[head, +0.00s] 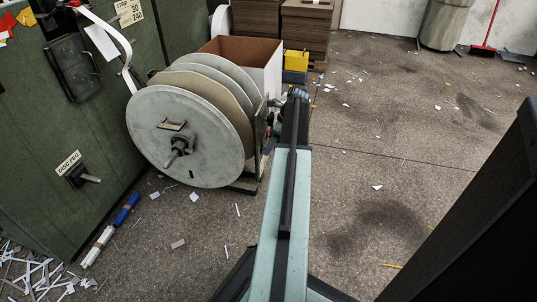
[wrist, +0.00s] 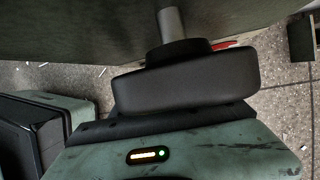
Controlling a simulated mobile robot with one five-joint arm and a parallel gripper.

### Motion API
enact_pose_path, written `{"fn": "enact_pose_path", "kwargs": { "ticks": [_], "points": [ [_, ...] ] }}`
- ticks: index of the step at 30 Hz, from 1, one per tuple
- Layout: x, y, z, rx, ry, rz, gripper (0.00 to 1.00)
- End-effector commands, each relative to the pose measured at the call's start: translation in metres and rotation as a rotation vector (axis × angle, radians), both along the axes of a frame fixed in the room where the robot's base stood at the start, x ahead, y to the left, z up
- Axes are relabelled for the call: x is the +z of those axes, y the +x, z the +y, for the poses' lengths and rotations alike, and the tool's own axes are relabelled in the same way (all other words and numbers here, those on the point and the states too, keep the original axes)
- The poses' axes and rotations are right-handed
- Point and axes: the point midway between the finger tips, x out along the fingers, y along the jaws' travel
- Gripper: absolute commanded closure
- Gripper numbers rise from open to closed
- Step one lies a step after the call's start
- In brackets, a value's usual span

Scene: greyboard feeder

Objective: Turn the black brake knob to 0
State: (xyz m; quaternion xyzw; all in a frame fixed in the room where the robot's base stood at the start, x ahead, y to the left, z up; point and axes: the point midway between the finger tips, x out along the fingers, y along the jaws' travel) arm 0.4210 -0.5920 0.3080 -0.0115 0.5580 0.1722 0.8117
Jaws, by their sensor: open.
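In the wrist view, what looks like the black brake knob (wrist: 185,82) shows close up as a thick rounded bar on a dark collar and a short grey shaft. A small red patch shows behind it at the right. Its pointer and any 0 mark cannot be read. My gripper (head: 298,94) is at the far end of my arm in the head view, beside the right side of the reel stand. It is open. I cannot tell whether its fingers are around the knob or only beside it. In the head view the knob cannot be made out.
The reel (head: 185,140) with large grey discs stands left of my arm. The floor (head: 400,130) to the right is mostly clear.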

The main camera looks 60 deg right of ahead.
Motion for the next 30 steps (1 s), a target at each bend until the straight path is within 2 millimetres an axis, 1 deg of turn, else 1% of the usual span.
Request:
{"fn": "enact_pose_path", "kwargs": {
  "ticks": [1, 8, 9, 11, 12, 14, 15, 17, 23, 30],
  "points": [
    [-0.0091, 0.0015, 0.0017, 0.000, 0.000, 0.000, 0.47],
    [-0.0067, 0.0031, 0.0026, 0.000, 0.000, 0.000, 0.47],
    [-0.0067, 0.0032, 0.0026, 0.000, 0.000, 0.000, 0.49],
    [-0.0067, 0.0032, 0.0026, 0.000, 0.000, 0.000, 0.66],
    [-0.0066, 0.0032, 0.0028, 0.000, 0.001, 0.000, 0.77],
    [-0.0067, 0.0034, 0.0028, 0.000, 0.000, 0.000, 0.94],
    [-0.0067, 0.0034, 0.0028, 0.001, 0.001, 0.000, 1.00],
    [-0.0067, 0.0066, 0.0053, 0.007, 0.001, 0.000, 1.00],
    [-0.0068, 0.0054, 0.0069, 0.006, -0.023, -0.008, 1.00],
    [-0.0073, 0.0041, 0.0116, 0.006, -0.140, -0.047, 1.00]
  ]
}}
